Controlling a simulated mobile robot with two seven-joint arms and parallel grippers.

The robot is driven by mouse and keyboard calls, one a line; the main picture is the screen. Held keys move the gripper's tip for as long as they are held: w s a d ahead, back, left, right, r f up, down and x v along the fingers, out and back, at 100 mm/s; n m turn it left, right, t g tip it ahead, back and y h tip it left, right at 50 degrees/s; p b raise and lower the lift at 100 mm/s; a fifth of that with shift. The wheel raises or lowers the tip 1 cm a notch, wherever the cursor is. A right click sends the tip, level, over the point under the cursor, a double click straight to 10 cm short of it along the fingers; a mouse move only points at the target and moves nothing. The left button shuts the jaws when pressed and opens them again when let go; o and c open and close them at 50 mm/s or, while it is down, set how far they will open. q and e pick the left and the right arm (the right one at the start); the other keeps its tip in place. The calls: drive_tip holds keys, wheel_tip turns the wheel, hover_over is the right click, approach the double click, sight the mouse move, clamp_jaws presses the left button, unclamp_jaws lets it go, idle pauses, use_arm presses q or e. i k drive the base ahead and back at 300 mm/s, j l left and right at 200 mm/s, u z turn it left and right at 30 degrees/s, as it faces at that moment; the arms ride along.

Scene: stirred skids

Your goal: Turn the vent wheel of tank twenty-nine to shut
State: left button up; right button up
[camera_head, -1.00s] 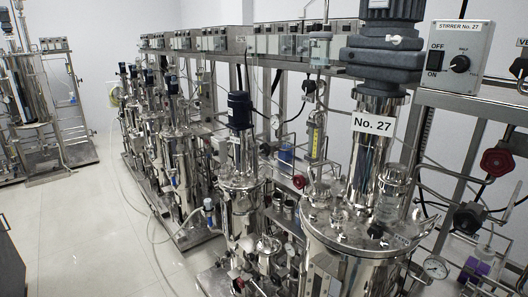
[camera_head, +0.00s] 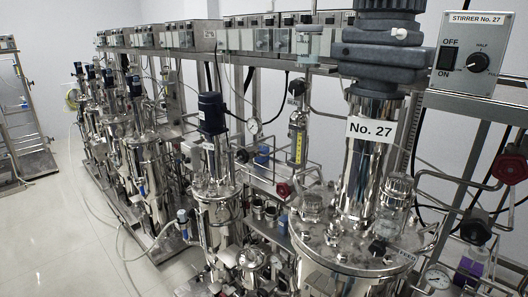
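No tank labelled No. 29 is readable in view. The nearest tank (camera_head: 345,255), at the right, is a steel vessel with a "No. 27" label (camera_head: 371,130) on its stirrer column. A red handwheel (camera_head: 510,169) is on the pipework to its right. A smaller red knob or wheel (camera_head: 283,190) is left of the tank. I cannot tell which wheel, if any, is a vent wheel of tank twenty-nine. Neither of my grippers is in view.
A "STIRRER No. 27" switch box (camera_head: 466,53) is at the upper right. A smaller tank with a blue motor (camera_head: 212,113) and several more skids recede to the left. Another frame (camera_head: 22,130) stands at the far left. The pale floor (camera_head: 55,235) is clear at lower left.

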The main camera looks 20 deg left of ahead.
sight(243, 152)
drive_tip(key=i+j+z, duration=0.1)
drive_tip(key=j, duration=0.25)
drive_tip(key=i+j+z, duration=0.2)
drive_tip(key=j, duration=0.45)
drive_tip(key=i+j, duration=0.15)
drive_tip(key=j, duration=0.2)
drive_tip(key=i+j, duration=0.1)
drive_tip(key=j, duration=0.25)
drive_tip(key=i+j+z, duration=0.1)
drive_tip(key=j, duration=0.25)
drive_tip(key=i+j, duration=0.2)
drive_tip(key=j, duration=0.15)
drive_tip(key=i+j, duration=0.1)
drive_tip(key=j, duration=0.25)
drive_tip(key=i+j, duration=0.15)
drive_tip(key=j, duration=0.2)
drive_tip(key=z, duration=0.05)
